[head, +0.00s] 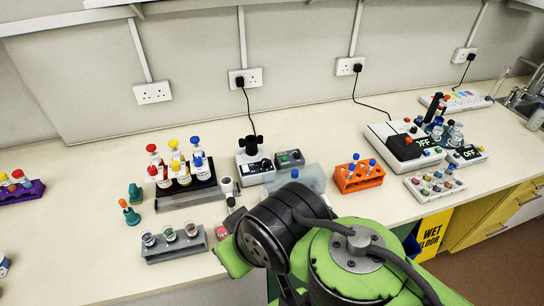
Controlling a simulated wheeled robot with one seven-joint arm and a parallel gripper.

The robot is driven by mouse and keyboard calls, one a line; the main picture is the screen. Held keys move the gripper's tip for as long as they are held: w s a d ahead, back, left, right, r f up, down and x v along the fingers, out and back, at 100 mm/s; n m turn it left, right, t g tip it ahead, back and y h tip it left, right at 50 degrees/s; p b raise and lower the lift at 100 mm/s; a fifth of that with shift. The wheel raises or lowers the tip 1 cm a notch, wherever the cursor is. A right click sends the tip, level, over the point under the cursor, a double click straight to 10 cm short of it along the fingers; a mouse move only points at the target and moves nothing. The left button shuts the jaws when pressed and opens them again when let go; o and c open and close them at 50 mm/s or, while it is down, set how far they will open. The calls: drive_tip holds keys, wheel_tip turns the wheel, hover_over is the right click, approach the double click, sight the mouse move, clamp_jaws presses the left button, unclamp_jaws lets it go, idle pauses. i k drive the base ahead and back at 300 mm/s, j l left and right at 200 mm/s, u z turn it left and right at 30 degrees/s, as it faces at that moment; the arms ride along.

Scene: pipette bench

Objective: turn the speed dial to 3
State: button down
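No dial with a readable speed scale or number 3 can be made out. At the right, a white device with a black top (383,133) has a display reading OFF and a small orange-red part on top. Which of these is the speed dial I cannot tell. My green and black arm fills the lower middle. My gripper is not distinguishable; the arm's own links may hide it.
An orange rack (341,184) with blue-capped tubes stands left of the devices. A dark rack of capped bottles (183,195), a grey holder with vials (177,252) and a white instrument (243,172) stand farther left. Black cables run to wall sockets. The front left bench is mostly clear.

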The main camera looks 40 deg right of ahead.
sight(264, 162)
drive_tip(key=z, duration=1)
